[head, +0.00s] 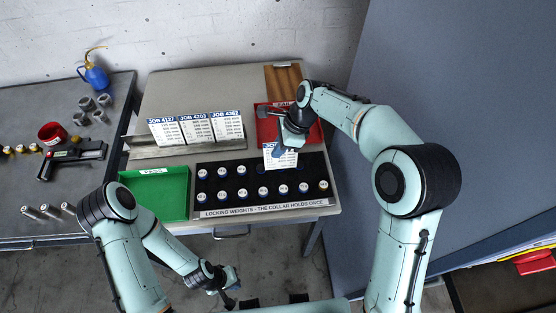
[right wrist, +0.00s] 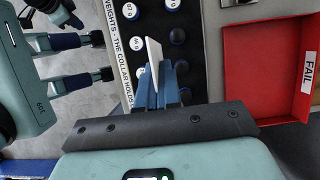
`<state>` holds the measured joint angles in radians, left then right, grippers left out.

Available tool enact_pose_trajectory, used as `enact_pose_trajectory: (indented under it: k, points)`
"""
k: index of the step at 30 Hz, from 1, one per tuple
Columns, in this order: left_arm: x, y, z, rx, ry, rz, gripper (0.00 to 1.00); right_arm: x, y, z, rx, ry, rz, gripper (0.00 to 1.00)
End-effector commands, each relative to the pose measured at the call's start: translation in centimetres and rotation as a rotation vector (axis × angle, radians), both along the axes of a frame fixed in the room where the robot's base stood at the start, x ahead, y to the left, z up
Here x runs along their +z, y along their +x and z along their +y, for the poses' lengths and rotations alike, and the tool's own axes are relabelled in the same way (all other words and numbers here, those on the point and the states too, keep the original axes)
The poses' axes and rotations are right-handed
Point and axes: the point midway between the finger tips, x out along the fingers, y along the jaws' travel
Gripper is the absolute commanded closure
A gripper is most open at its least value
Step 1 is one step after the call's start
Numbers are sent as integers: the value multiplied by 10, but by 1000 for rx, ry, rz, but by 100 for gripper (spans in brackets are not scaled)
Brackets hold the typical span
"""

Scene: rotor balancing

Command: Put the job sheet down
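My right gripper (head: 279,150) is shut on a white job sheet (head: 280,159) with a blue header, held above the back of the black weights tray (head: 208,170). In the right wrist view the sheet (right wrist: 154,63) shows nearly edge-on between the blue fingers (right wrist: 160,90). Its text is unreadable. Three other job sheets, JOB 4127 (head: 166,132), JOB 4203 (head: 197,129) and JOB 4262 (head: 228,126), stand in a metal rack (head: 160,151). My left gripper (head: 229,290) is low in front of the bench; the right wrist view shows its fingers (right wrist: 95,60) apart and empty.
A green tray (head: 186,208) lies left of the weights. A red FAIL tray (head: 313,134) is behind the right gripper, partly hidden. A wooden block (head: 283,82) lies at the back. The left bench holds a blue oil can (head: 94,76), a red cup (head: 52,133) and metal parts.

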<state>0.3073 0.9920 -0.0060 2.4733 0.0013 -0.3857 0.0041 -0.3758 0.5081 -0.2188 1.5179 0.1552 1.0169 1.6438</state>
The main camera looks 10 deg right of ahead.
Motion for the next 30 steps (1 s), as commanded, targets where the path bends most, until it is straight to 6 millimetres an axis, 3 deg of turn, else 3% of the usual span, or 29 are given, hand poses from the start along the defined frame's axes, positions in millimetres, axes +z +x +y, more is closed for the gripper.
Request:
enact_pose_trajectory:
  k: [12, 25, 28, 30]
  points:
    - [-9, -7, 0, 0, 0, 8, 100, -57, 0, 0, 1, 1, 1, 100]
    - [-10, -8, 0, 0, 1, 8, 100, -62, 0, 0, 1, 1, 0, 100]
    - [-10, -8, 0, 0, 1, 8, 100, -62, 0, 0, 1, 1, -1, 71]
    - [-10, -8, 0, 0, 1, 8, 100, -61, 0, 0, 1, 1, -1, 71]
